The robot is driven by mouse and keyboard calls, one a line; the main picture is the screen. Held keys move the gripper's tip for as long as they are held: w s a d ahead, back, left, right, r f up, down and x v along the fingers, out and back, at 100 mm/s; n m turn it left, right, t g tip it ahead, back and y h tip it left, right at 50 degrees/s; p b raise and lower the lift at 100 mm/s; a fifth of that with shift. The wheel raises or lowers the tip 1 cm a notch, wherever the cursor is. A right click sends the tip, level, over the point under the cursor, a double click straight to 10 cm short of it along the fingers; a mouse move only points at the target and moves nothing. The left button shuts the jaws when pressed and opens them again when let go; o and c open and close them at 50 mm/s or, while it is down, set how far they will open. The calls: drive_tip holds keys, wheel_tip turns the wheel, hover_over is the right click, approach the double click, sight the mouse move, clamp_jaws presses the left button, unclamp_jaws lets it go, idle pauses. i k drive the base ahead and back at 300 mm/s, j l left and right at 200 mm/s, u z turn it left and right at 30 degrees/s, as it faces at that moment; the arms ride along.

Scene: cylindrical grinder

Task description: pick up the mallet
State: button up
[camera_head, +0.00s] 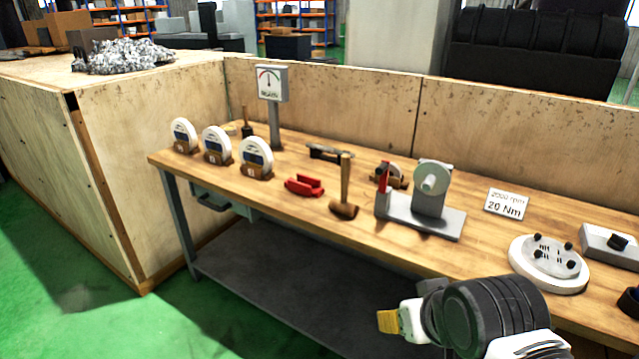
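The mallet (345,187) stands head down on the wooden workbench, near its front edge at the middle of the view. Its light wooden handle points up and its darker head (343,210) rests on the bench top. My gripper (388,321) is at the lower right, in front of the bench and well apart from the mallet. Only a white part with a yellow tip shows, so I cannot tell whether it is open or shut. My dark arm link hides part of the bench front.
The wooden bench (290,213) has a red block piece (305,186) left of the mallet and a grey grinder-like machine (428,205) close on its right. Several round white gauges (256,156) stand at the left. A round white dish (547,265) lies at the right. Plywood walls close the back.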

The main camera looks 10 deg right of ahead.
sight(341, 206)
drive_tip(key=i+j+z, duration=0.3)
drive_tip(key=j+z, duration=0.3)
drive_tip(key=i+j+z, duration=0.15)
drive_tip(key=j+z, duration=0.2)
drive_tip(key=j, duration=0.15)
drive_tip(key=j+z, duration=0.3)
drive_tip(key=i+j, duration=0.05)
drive_tip(key=j, duration=0.05)
